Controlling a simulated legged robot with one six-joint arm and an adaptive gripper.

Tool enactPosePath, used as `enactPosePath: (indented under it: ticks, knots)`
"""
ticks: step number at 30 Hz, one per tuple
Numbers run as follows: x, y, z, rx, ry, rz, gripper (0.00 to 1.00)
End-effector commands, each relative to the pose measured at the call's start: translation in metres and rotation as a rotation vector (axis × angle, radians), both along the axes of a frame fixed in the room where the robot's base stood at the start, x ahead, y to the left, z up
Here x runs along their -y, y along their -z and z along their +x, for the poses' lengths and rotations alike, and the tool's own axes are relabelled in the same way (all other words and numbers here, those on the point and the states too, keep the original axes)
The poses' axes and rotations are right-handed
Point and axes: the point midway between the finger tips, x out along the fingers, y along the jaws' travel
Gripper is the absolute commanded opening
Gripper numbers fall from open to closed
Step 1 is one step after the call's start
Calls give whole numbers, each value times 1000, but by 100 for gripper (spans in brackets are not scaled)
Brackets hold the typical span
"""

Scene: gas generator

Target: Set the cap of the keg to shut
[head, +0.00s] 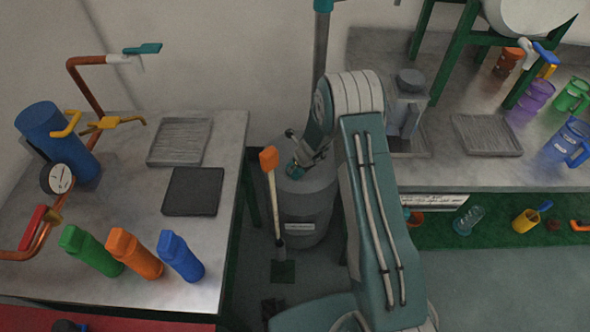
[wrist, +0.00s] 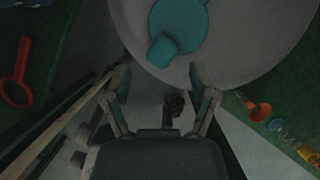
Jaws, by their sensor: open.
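The keg (head: 307,212) is a grey cylinder on the floor between the two tables. Its pale round top (wrist: 235,55) fills the upper middle of the wrist view. The teal cap (wrist: 180,22) on it is a disc with a square tab pointing toward my gripper. In the head view the cap (head: 293,171) is small and partly hidden by my gripper. My gripper (wrist: 160,78) is open and empty, with the tab just beyond and between its fingertips in the picture. I see no contact. I cannot tell whether the cap is shut.
An orange-topped handle (head: 269,160) stands just left of the keg. The left table (head: 232,150) holds blue, orange and green bottles, a gauge and pipes. The right bench (head: 450,172) has a tray and coloured containers. Open floor (head: 490,270) lies at the lower right.

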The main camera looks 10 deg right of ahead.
Motion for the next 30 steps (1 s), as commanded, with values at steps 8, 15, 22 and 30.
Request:
enactPosePath:
  ticks: [8,15,22,30]
  knots:
    - [8,-46,-16,3,-1,-1,74]
    - [11,-64,-23,-1,-2,0,74]
    - [11,-65,-24,-2,-2,-1,74]
    - [11,-65,-24,-1,-2,0,74]
